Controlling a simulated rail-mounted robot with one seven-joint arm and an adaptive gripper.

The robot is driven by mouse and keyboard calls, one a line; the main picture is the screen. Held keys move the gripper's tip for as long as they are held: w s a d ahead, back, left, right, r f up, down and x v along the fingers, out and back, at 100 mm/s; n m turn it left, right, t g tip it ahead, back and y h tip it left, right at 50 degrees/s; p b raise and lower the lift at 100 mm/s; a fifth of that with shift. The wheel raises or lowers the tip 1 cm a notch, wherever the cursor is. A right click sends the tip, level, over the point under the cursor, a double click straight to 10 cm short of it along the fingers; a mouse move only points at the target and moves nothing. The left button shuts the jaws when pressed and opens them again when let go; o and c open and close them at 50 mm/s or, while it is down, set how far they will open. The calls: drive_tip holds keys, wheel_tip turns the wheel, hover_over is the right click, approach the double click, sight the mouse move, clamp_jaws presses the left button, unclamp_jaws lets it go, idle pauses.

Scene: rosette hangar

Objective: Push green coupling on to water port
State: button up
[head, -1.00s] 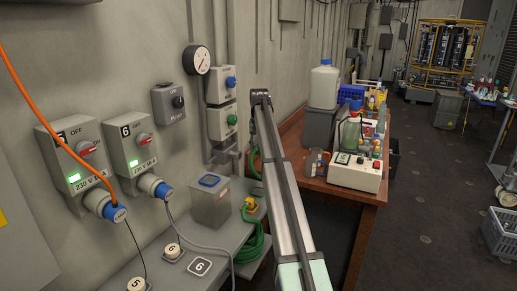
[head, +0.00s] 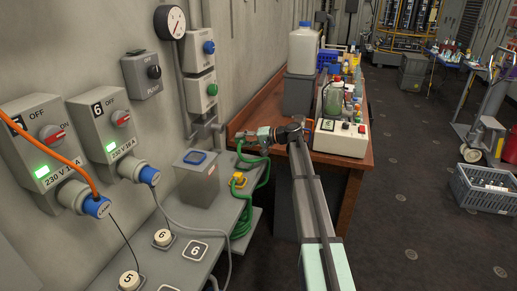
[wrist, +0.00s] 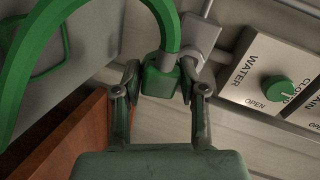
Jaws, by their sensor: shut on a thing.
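My gripper (head: 264,135) is at the left front of the wooden bench, close to the wall. In the wrist view my gripper (wrist: 160,82) is shut on the green coupling (wrist: 160,86), a small green block between the two fingers. A thick green hose (wrist: 88,22) arcs from it to the left. A grey fitting (wrist: 200,35), perhaps the water port, lies just beyond the coupling; I cannot tell whether they touch. The WATER plate (wrist: 262,72) with its green knob (wrist: 277,89) is at the right. In the head view the coupling is too small to make out.
The valve boxes (head: 201,90) and grey pipework are on the wall left of my gripper. A grey shelf (head: 215,222) carries a grey box (head: 197,178) and the coiled green hose (head: 243,210). The wooden bench (head: 262,100) holds bottles and a white device (head: 340,138).

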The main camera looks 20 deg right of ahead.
sight(223, 128)
drive_tip(key=shift+w+d+r+m+t+y, duration=0.15)
drive_tip(key=shift+d+r+t, duration=0.2)
drive_tip(key=shift+r, duration=0.25)
drive_tip(key=shift+w+d+r+m+t+y, duration=0.15)
drive_tip(key=shift+d+r+t, duration=0.15)
drive_tip(key=shift+r, duration=0.3)
drive_tip(key=shift+w+d+r+t, duration=0.1)
drive_tip(key=shift+w+r+t, duration=0.1)
drive_tip(key=shift+t, duration=0.15)
drive_tip(key=shift+y, duration=0.7)
drive_tip(key=shift+w+a, duration=0.15)
drive_tip(key=shift+a, duration=0.1)
drive_tip(key=shift+p+x, duration=0.8)
drive_tip(key=shift+x, duration=1.95)
drive_tip(key=shift+b, duration=1.25)
drive_tip(key=shift+w+a, duration=0.35)
drive_tip(key=shift+a, duration=0.1)
